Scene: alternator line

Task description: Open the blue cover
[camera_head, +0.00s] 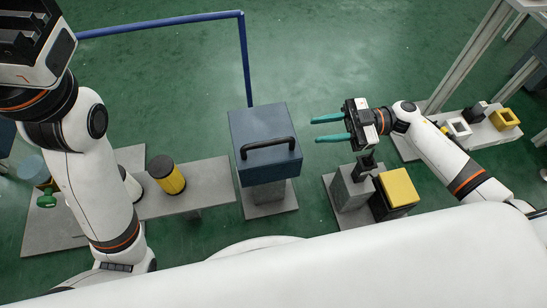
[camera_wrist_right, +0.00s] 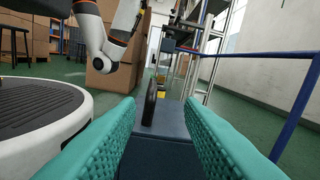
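The blue cover (camera_head: 262,133) is a boxy lid with a black bar handle (camera_head: 268,146) across it, standing on a grey base. It looks closed. My right gripper (camera_head: 315,130) is open, with two teal fingers pointing left at the cover, apart from it and right of it. In the right wrist view the handle (camera_wrist_right: 150,100) stands up from the cover (camera_wrist_right: 170,128) ahead, seen between the spread fingers (camera_wrist_right: 160,150); nothing is held. My left gripper (camera_head: 28,35) is at the top left, cut off by the frame; its fingers cannot be made out.
A yellow and black cylinder (camera_head: 168,176) stands on a grey plate left of the cover. A yellow-topped black block (camera_head: 399,187) and a grey block (camera_head: 351,187) stand below my right gripper. A blue rail (camera_head: 245,60) runs behind. Green floor is clear between.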

